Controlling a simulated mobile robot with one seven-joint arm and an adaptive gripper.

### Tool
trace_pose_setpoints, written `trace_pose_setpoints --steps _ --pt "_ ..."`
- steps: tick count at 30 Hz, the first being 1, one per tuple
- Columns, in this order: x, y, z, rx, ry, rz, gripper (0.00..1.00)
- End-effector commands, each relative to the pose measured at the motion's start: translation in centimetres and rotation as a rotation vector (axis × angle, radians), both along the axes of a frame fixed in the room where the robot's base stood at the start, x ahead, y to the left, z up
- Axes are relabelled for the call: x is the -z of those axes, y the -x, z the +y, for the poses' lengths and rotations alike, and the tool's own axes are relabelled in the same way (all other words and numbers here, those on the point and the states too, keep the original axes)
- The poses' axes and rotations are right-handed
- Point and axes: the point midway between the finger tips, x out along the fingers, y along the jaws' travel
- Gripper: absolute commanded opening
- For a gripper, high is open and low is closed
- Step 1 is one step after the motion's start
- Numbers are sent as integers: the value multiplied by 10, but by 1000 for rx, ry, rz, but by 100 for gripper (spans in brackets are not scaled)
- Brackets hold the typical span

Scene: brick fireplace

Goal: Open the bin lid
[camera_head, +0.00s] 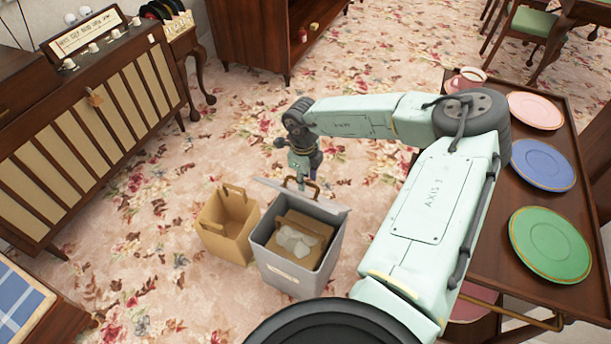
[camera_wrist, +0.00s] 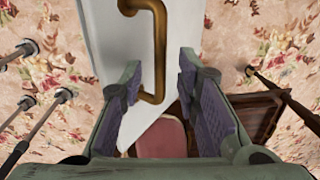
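The grey bin (camera_head: 292,276) stands on the carpet, with a paper bag and crumpled whitish stuff visible inside. Its lid (camera_head: 330,211) is raised at the far side of the opening, leaving the inside exposed. A bronze bar handle (camera_head: 300,182) is on the lid. My gripper (camera_head: 303,172) is just above and behind the lid, close to the handle. In the wrist view, the two fingers of my gripper (camera_wrist: 158,78) are spread apart. The pale lid (camera_wrist: 108,45) and the curved handle (camera_wrist: 160,45) lie beyond and between them. Contact cannot be told.
An open paper bag (camera_head: 228,226) stands left of the bin. A wooden trolley with green (camera_head: 550,244), blue (camera_head: 543,165) and pink (camera_head: 536,110) plates is at the right. A slatted cabinet (camera_head: 85,130) is at the left. Carpet behind the bin is clear.

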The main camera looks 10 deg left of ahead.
Motion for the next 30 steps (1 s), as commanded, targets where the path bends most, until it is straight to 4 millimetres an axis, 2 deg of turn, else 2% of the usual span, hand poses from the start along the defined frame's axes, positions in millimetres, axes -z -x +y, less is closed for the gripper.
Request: trace_pose_setpoints --steps 7,20,30 --pt "1 0 0 0 0 0 28" --pt "0 0 0 0 0 0 0" --pt "0 0 0 0 0 0 0"
